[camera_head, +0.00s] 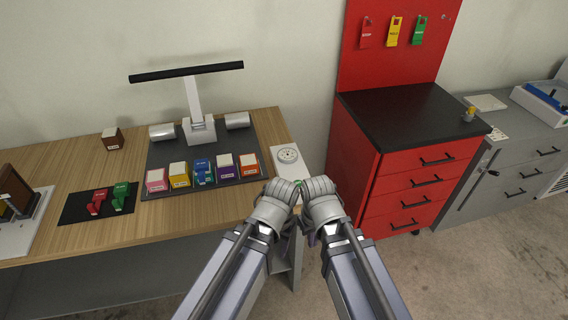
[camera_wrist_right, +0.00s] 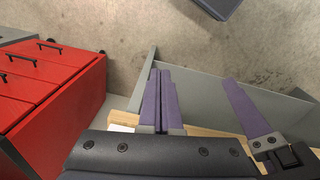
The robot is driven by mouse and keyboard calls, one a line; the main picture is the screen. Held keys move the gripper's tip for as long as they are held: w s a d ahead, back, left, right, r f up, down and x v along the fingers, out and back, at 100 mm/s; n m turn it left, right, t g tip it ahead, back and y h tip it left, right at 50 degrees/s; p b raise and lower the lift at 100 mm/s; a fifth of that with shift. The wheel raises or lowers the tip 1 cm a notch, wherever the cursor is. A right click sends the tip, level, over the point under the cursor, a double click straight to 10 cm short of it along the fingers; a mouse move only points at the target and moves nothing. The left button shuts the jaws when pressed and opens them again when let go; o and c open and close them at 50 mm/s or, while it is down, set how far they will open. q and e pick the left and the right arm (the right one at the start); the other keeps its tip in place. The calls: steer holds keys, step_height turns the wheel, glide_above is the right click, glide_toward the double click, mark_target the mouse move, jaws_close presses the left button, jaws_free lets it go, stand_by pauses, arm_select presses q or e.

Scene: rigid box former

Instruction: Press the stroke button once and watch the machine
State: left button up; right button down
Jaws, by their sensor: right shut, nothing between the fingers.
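No button labelled as the stroke button can be made out. A small green spot (camera_head: 298,183) shows between my two wrists at the table's front right corner; I cannot tell what it is. My right gripper (camera_wrist_right: 161,72) has its purple fingers together and empty, beyond the table edge in the wrist view. In the head view, my right wrist hides most of the right gripper (camera_head: 312,238). My left gripper (camera_head: 271,214) is close beside it, its fingers hidden by its wrist. One purple finger of the left gripper (camera_wrist_right: 246,108) appears in the wrist view.
A dark mat (camera_head: 160,148) holds several coloured boxes and a lamp-like stand (camera_head: 198,125). A brown-panelled device (camera_head: 16,192) stands far left. A red drawer cabinet (camera_head: 385,175) stands right.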

steer(key=w+a+r+n+t+y+p, duration=0.1)
steer(key=w+a+r+n+t+y, duration=0.15)
steer(key=w, duration=0.45)
steer(key=w+a+r+n+t+y+p, duration=0.1)
steer(key=w+r+n+t, duration=0.1)
steer(key=w+n, duration=0.35)
step_height(320, 180, up, 6)
steer(key=n+t+y+p, duration=0.1)
steer(key=n+t+y, duration=0.1)
steer(key=t, duration=0.1)
glide_above(301, 184)
steer(key=shift+s+f+h, duration=0.1)
steer(key=shift+f+h, duration=0.1)
steer(key=shift+h, duration=0.05)
steer(key=shift+a+f, duration=0.1)
step_height(301, 184, down, 9)
steer(key=b, duration=0.9)
steer(key=shift+f+b, duration=0.25)
steer(key=shift+b, duration=0.05)
stand_by(0.3)
